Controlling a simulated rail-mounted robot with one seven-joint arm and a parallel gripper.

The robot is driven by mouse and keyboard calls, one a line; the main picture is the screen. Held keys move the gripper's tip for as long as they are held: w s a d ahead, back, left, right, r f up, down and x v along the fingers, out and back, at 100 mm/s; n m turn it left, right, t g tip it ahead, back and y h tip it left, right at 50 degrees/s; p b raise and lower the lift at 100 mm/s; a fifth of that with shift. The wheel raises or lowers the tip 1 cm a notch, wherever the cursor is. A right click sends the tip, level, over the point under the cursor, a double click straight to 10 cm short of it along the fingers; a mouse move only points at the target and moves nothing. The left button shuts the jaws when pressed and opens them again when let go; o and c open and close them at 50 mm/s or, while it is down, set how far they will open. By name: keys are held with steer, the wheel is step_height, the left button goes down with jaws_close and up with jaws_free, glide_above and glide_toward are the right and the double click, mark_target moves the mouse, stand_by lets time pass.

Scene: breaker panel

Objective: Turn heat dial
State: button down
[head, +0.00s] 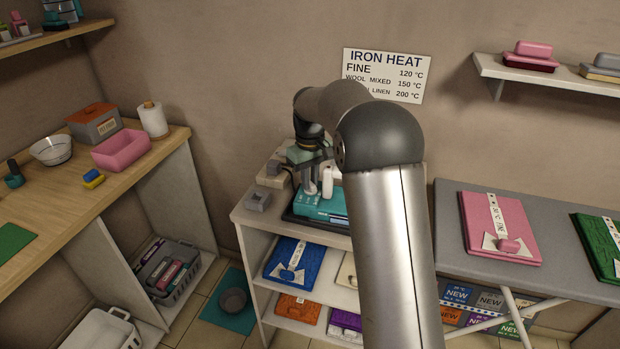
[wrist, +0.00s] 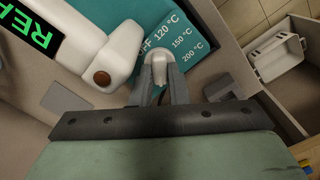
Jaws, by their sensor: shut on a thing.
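The teal heat unit (head: 318,207) stands on top of the white shelf unit, partly hidden by my arm. In the wrist view its teal face (wrist: 205,30) carries the printed marks OFF, 120 °C, 150 °C and 200 °C. The small white heat dial (wrist: 158,66) sits beside these marks. My gripper (wrist: 160,84) is shut on the dial, with one grey finger on each side. I cannot tell which mark the dial points to. In the head view my gripper (head: 318,189) reaches down onto the unit, and the dial cannot be made out there.
A white curved part (wrist: 112,58) with a brown knob is close left of my fingers, beside a black display (wrist: 28,28) with green letters. A small grey block (head: 257,201) lies left of the unit. The wall sign (head: 388,75) lists fine 120, wool mixed 150, linen 200 °C.

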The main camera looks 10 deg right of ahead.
steer(key=m, duration=0.3)
steer(key=shift+m+p, duration=0.35)
steer(key=shift+m, duration=0.05)
steer(key=shift+d+m, duration=0.15)
steer(key=shift+m, duration=1.65)
steer(key=c, duration=1.4)
jaws_free()
